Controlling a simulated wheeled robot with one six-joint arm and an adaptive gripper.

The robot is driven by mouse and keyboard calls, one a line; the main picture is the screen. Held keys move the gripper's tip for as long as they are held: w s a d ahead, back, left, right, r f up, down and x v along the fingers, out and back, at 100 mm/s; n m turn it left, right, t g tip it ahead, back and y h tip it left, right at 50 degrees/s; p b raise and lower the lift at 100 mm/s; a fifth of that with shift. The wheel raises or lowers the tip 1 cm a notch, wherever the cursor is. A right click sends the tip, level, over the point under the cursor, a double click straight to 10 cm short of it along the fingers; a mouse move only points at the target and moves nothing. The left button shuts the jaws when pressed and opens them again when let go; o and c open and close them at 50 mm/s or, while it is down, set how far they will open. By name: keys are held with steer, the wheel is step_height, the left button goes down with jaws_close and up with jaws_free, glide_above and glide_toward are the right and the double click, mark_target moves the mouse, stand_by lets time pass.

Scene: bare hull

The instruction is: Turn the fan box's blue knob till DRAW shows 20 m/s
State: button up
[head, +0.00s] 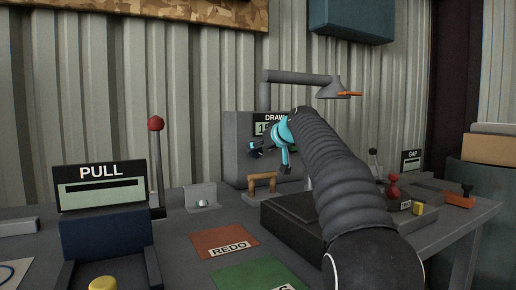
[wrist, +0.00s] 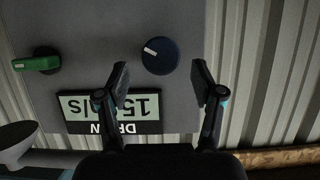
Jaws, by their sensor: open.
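The grey fan box (head: 232,155) stands at the back of the bench, with its DRAW display (head: 260,127) partly hidden by my gripper (head: 256,150). The wrist view shows the box upside down. There the blue knob (wrist: 160,56) is round and dark, with a white mark toward the upper left. The display (wrist: 80,107) reads about 15 m/s, partly covered by a finger. My gripper (wrist: 160,78) is open, one finger on each side of the knob in the picture, with visible gaps; I cannot tell the depth.
A green lever handle (wrist: 36,64) sits on the box beside the knob. A grey lamp-like arm (head: 300,77) rises behind the box. A wooden handle (head: 262,180) stands in front. The PULL box (head: 100,190) and its red-topped lever (head: 156,124) are at left.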

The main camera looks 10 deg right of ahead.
mark_target(259, 150)
steer(key=shift+x, duration=1.5)
steer(key=c, duration=1.1)
steer(key=shift+r+p, duration=0.1)
steer(key=shift+p, duration=0.3)
steer(key=m+y, duration=0.1)
steer(key=m, duration=0.1)
steer(key=m+y+p, duration=0.1)
steer(key=m+y, duration=0.1)
steer(key=m, duration=0.1)
steer(key=shift+w+d+y, duration=0.1)
steer(key=shift+d+y, duration=0.15)
steer(key=shift+y, duration=0.05)
steer(key=shift+m+g, duration=0.3)
